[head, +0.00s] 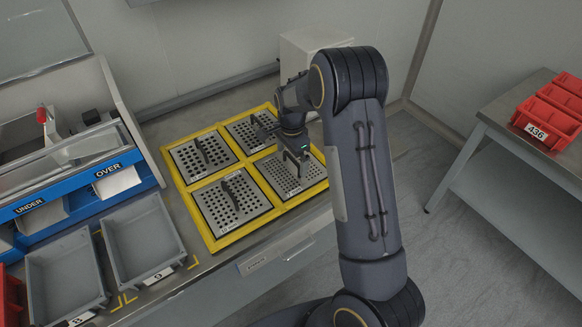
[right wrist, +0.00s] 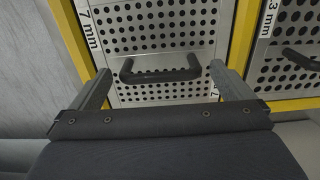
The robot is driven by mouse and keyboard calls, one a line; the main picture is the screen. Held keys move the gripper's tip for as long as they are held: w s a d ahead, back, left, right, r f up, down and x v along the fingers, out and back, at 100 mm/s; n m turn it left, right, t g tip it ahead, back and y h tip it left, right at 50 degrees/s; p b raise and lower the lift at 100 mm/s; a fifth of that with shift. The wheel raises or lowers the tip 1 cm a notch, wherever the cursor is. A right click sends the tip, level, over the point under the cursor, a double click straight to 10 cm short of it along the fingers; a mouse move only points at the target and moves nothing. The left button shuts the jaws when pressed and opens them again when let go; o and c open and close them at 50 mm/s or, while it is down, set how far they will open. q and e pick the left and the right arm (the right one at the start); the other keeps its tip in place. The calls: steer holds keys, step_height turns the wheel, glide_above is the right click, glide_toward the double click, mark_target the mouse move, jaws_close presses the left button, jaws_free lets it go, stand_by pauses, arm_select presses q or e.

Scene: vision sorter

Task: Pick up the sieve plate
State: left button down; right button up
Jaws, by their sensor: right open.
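Several perforated metal sieve plates with black handles lie in a yellow frame (head: 212,243) on the bench. My right gripper (head: 297,157) is over the front right plate (head: 268,169), the one with fine holes. In the right wrist view the plate (right wrist: 150,40) is marked 7 mm. Its handle (right wrist: 160,73) lies crosswise between the open fingers (right wrist: 162,85), with a gap at each end. The back right plate (head: 243,133) is partly hidden by my arm; its handle shows at the wrist view's right edge (right wrist: 301,60). My left gripper is not in view.
The front left plate (head: 215,212) and back left plate (head: 185,160) lie beside it. Grey bins (head: 140,236) and a blue sorter marked UNDER and OVER (head: 80,187) stand at left. A white box (head: 300,45) is behind my arm. Red bins (head: 545,118) sit on a right-hand table.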

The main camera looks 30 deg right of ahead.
step_height(320, 180, down, 2)
steer(key=shift+f, duration=0.1)
steer(key=c, duration=1.2)
steer(key=shift+o, duration=0.2)
